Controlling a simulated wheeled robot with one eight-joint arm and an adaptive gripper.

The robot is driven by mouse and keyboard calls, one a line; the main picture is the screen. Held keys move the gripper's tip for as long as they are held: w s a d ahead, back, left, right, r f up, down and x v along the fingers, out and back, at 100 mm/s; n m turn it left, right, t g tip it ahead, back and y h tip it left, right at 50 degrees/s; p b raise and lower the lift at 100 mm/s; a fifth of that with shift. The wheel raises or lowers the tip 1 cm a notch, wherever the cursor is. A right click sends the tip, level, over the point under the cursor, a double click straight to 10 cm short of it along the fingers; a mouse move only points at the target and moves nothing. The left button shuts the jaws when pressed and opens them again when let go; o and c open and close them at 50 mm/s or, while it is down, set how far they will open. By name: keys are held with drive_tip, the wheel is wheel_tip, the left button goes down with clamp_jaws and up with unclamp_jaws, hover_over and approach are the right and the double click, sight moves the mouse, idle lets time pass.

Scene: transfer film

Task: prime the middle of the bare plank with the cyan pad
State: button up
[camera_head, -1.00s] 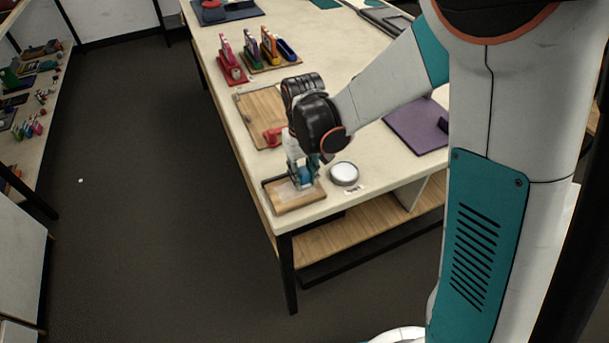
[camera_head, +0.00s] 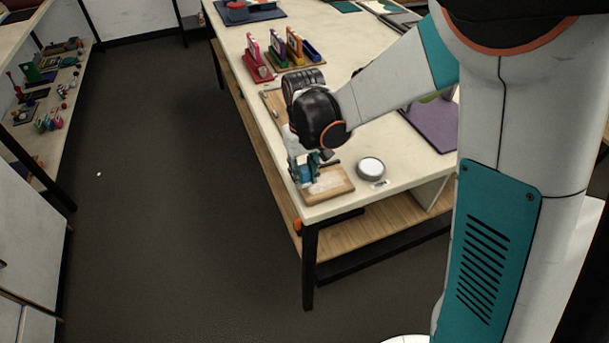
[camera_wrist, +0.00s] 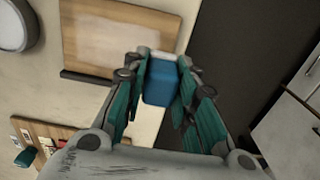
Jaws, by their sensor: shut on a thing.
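My gripper (camera_head: 308,172) is shut on the blue pad (camera_wrist: 160,82), which has a pale end; it also shows in the head view (camera_head: 306,172). The plank (camera_head: 341,190) lies flat near the table's front corner and has a whitish patch over its middle. In the wrist view the plank (camera_wrist: 78,45) is at the upper left, with a dark rail along one edge. The pad is beside the plank, by the table edge, not over the patch. Its height above the table is hard to tell.
A round tin (camera_head: 370,168) with a pale top stands right of the plank. A wooden board (camera_head: 270,102), coloured holders (camera_head: 294,48) and a purple mat (camera_head: 435,125) lie farther back. Dark floor (camera_head: 180,200) lies open left of the table.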

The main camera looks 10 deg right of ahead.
drive_tip(key=shift+d+r, duration=0.3)
drive_tip(key=shift+r, duration=0.45)
drive_tip(key=shift+a+r+p, duration=0.1)
drive_tip(key=shift+r+p, duration=1.75)
drive_tip(key=shift+r, duration=0.65)
